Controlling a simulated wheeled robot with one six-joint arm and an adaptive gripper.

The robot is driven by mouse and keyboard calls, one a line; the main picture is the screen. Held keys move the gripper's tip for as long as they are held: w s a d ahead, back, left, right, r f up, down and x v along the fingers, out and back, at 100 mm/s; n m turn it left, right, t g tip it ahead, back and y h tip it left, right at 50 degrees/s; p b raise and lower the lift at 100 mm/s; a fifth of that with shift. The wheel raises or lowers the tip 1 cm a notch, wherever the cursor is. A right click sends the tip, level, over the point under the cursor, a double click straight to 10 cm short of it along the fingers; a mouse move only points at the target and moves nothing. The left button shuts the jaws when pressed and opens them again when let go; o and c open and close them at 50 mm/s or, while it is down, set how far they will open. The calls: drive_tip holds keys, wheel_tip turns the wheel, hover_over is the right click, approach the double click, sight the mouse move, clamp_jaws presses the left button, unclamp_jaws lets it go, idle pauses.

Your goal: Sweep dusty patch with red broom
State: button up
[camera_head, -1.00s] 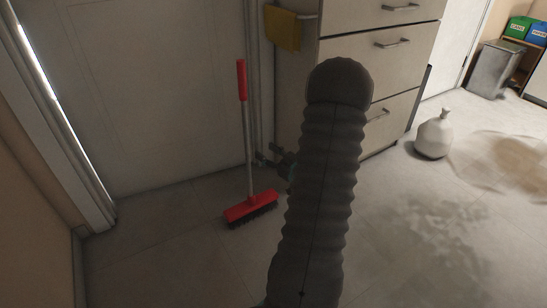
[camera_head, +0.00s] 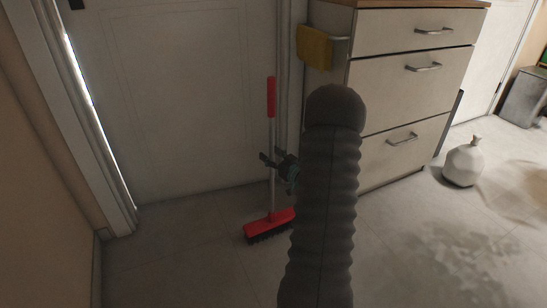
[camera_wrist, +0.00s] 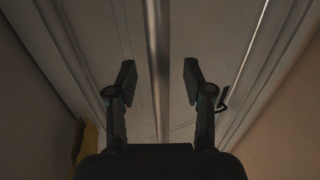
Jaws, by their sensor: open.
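The red broom stands upright near the door, its red grip (camera_head: 271,97) at the top and its red head (camera_head: 268,226) with dark bristles on the floor. My gripper (camera_head: 276,160) is at the height of its grey shaft, partly hidden behind my dark ribbed arm. In the wrist view my gripper (camera_wrist: 160,78) has its two fingers wide apart. A grey pole, apparently the broom shaft (camera_wrist: 158,50), runs between them with gaps on both sides. A brownish patch (camera_head: 520,190) on the floor at the right looks dusty. A darker mottled patch (camera_head: 450,255) lies nearer.
A drawer cabinet (camera_head: 412,90) with a yellow cloth (camera_head: 315,47) on its side rail stands right of the broom. The door (camera_head: 180,100) is behind the broom. Floor at the lower left is clear.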

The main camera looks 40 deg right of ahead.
sight(275, 103)
clamp_jaws()
drive_tip(key=shift+r, duration=0.1)
drive_tip(key=shift+r+p, duration=2.6)
drive_tip(key=shift+r, duration=2.5)
drive_tip(key=shift+r+p, duration=2.8)
drive_tip(key=shift+r, duration=2.1)
